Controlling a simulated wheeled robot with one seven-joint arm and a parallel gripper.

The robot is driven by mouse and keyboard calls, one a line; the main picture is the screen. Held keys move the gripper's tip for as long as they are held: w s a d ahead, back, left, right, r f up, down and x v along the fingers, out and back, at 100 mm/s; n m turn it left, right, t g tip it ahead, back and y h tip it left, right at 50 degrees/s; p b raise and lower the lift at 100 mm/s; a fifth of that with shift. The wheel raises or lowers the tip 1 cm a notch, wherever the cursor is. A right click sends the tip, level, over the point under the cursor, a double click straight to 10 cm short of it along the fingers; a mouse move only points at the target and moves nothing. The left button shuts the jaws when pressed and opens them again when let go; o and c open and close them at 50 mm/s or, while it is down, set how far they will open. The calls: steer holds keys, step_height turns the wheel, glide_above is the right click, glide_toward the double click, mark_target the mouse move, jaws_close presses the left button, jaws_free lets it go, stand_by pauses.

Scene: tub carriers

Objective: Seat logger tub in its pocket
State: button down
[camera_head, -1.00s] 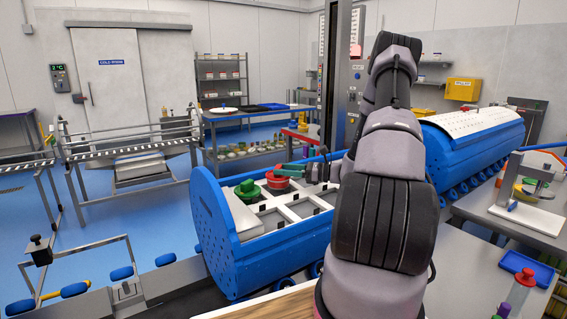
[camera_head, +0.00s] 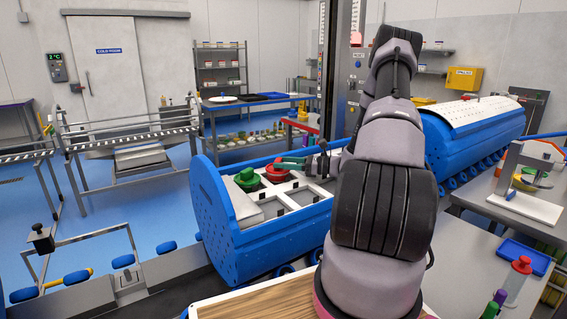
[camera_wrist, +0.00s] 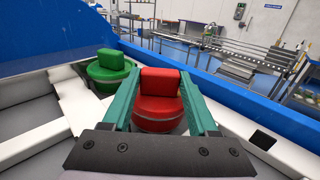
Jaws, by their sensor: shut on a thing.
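My gripper (camera_wrist: 158,78) is shut on a red tub (camera_wrist: 158,103), with a green finger on either side of its raised red grip. In the head view the red tub (camera_head: 274,174) is at the far side of the open blue carrier (camera_head: 275,243), low over the white pocket frame. Its base is hidden, so I cannot tell whether it rests fully in a pocket. A green tub (camera_head: 247,178) sits left of it in the carrier; it also shows in the wrist view (camera_wrist: 108,68). No label marks either as the logger.
White dividers (camera_head: 293,200) separate the carrier's pockets, several of them empty. The blue carrier wall (camera_wrist: 250,105) rises close beyond the red tub. A second, covered carrier (camera_head: 475,130) lies to the right. A workbench (camera_head: 465,250) stands at the right front.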

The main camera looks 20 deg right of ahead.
steer(key=shift+f, duration=0.2)
steer(key=shift+c, duration=0.5)
jaws_free()
